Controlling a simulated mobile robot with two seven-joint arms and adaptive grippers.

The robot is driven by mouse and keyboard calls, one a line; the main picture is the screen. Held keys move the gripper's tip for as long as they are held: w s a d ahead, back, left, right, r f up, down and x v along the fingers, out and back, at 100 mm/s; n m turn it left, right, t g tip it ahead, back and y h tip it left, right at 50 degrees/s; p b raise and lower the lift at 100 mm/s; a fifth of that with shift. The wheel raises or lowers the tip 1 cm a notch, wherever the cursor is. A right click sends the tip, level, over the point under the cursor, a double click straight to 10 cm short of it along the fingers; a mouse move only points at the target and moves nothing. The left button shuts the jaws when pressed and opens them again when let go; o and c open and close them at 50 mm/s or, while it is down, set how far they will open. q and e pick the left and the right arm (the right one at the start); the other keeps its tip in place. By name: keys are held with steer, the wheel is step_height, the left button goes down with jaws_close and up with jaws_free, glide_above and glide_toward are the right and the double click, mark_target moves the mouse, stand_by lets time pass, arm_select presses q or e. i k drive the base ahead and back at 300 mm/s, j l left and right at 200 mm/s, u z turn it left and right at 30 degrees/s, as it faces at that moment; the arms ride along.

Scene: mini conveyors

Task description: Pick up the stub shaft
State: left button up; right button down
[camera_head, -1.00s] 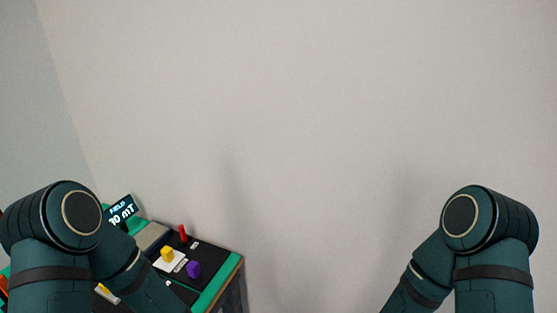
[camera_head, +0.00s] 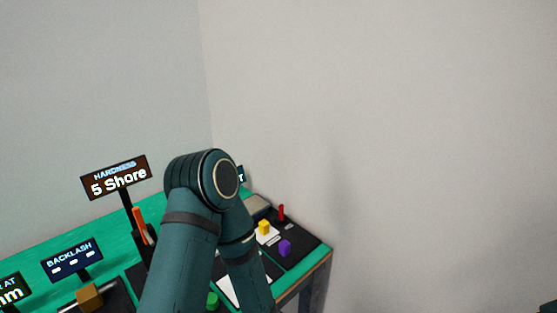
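I cannot pick out the stub shaft with certainty among the small parts on the bench. A yellow piece (camera_head: 264,227) sits on a white card on a dark tray at the bench's right end. A purple piece (camera_head: 285,248) and a thin red upright piece (camera_head: 281,212) are near it. A green piece (camera_head: 212,300) is partly hidden by my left arm. My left arm covers the middle of the bench, and its gripper is out of the frame. My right gripper is not in view either.
The green bench top (camera_head: 60,248) runs along the wall. Signs reading hardness (camera_head: 116,178) and backlash (camera_head: 72,259) stand on it. An orange upright part (camera_head: 139,224) and a brown block (camera_head: 89,297) are to the left. The right side shows only bare wall.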

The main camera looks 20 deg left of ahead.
mark_target(263, 225)
steer(key=l+u, duration=0.1)
steer(key=u, duration=0.3)
steer(key=l+u, duration=0.1)
steer(key=u, duration=0.35)
steer(key=l+u, duration=0.1)
steer(key=u, duration=0.3)
steer(key=k+j, duration=0.05)
